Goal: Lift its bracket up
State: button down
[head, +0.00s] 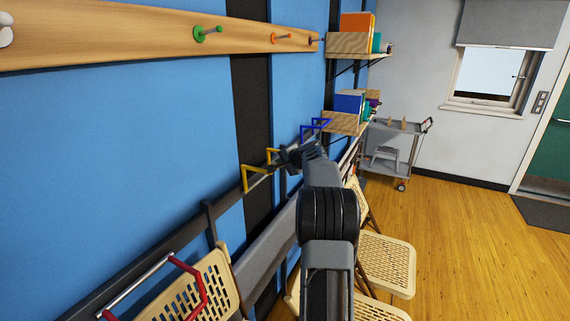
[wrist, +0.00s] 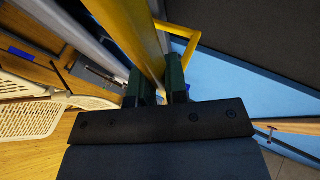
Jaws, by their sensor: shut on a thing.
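The yellow bracket (head: 245,179) stands out beside the blue wall, above the dark rail, in the middle of the head view. My gripper (head: 284,157) is at its right side. In the wrist view the yellow bracket (wrist: 128,30) runs as a thick bar between the two dark green fingers of my gripper (wrist: 158,84), which are shut on it. A thinner bent yellow part shows beyond the fingers. My wrist partly hides the bracket's right end in the head view.
A blue bracket (head: 315,127) is farther along the wall, and a red one (head: 190,265) is at lower left. Folding chairs (head: 386,262) stand below my arm. Shelves (head: 348,44) and a grey cart (head: 390,140) are beyond. The wooden floor at right is clear.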

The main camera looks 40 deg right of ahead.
jog(key=shift+w+a+r+g+p, duration=0.25)
jog(key=shift+w+r+g+p, duration=0.15)
jog(key=shift+p, duration=0.1)
jog(key=c, duration=1.2)
grip_release()
jog(key=shift+w+a, duration=0.1)
jog(key=shift+w, duration=0.15)
jog(key=shift+o, duration=0.3)
jog(key=shift+s, duration=0.15)
jog(key=shift+s, duration=0.1)
jog(key=b+v, duration=0.4)
jog(key=v, duration=0.9)
jog(key=shift+s+r, duration=0.2)
jog(key=shift+s, duration=0.05)
